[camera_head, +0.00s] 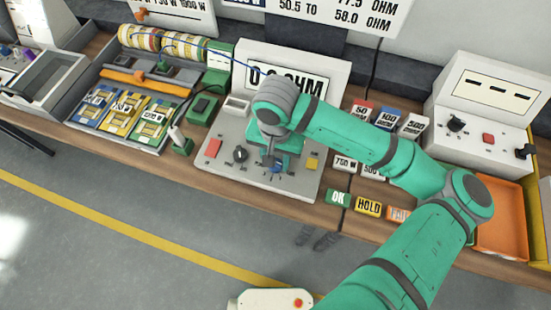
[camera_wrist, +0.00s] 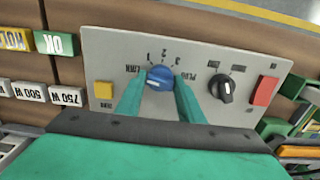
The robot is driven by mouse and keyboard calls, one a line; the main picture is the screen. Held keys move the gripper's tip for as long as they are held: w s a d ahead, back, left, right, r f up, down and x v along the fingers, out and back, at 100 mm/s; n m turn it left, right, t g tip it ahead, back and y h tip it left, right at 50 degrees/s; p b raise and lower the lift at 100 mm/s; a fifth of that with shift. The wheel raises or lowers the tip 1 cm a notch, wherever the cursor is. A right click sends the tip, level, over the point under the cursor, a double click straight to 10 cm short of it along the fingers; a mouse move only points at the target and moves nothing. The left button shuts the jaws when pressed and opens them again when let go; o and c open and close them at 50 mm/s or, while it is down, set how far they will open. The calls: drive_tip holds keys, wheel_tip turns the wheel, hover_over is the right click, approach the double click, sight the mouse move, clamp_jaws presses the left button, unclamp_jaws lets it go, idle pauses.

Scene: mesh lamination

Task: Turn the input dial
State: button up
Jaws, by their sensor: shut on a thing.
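The blue dial (camera_wrist: 160,76) sits on the sloped grey panel of the ohm meter, with marks 1, 2 and 3 around it. Its white pointer line faces the lower left in the wrist view. My gripper (camera_wrist: 160,92) has its two green fingers on either side of the blue dial, shut on it. In the head view my gripper (camera_head: 273,158) reaches down over the panel and partly hides the dial (camera_head: 277,170). A black dial (camera_wrist: 222,88) stands beside it, apart from the fingers; it also shows in the head view (camera_head: 240,154).
A red button (camera_wrist: 265,91) and a yellow button (camera_wrist: 104,90) flank the dials. The meter display (camera_head: 290,78) is partly hidden by my arm. OK (camera_head: 338,198) and HOLD (camera_head: 368,206) blocks lie to the right. An orange tray (camera_head: 503,225) is at the far right.

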drive_tip(key=shift+s+m, duration=0.1)
drive_tip(key=shift+m, duration=0.7)
drive_tip(key=m, duration=0.4)
drive_tip(key=shift+m, duration=2.8)
drive_tip(key=shift+c, duration=0.2)
drive_tip(key=o, duration=1)
drive_tip(key=shift+a, duration=0.1)
drive_tip(key=shift+o, duration=0.2)
drive_tip(key=shift+r, duration=0.1)
